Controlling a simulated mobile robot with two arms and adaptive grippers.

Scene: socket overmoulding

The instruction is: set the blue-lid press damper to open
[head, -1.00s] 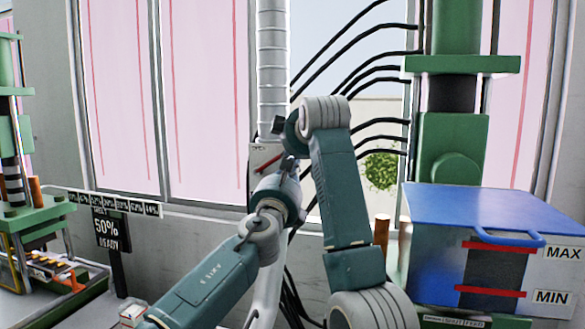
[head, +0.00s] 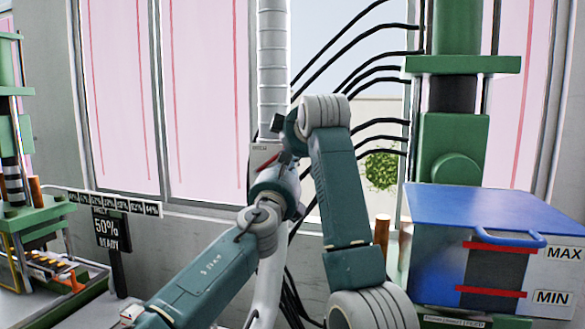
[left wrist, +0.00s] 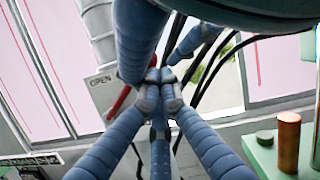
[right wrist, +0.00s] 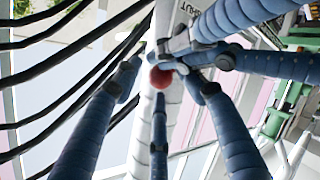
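The damper's pale box (head: 262,155) sits on the vertical duct in the head view; my arms partly cover it. In the left wrist view the box (left wrist: 100,88) reads OPEN, and a red lever (left wrist: 118,103) slants beside that label, its upper end hidden behind a blue finger. My left gripper (left wrist: 160,90) has its fingertips drawn together close to the lever, with nothing visible between them. My right gripper (right wrist: 162,68) has its fingers around a red knob (right wrist: 160,79); whether they clamp it is unclear.
A blue-lidded bin (head: 490,210) with MAX and MIN marks stands at the right by a green press (head: 450,140). Black hoses (head: 350,45) run behind my arms. Another green press (head: 20,215) and a 50% READY sign (head: 107,228) are at the left.

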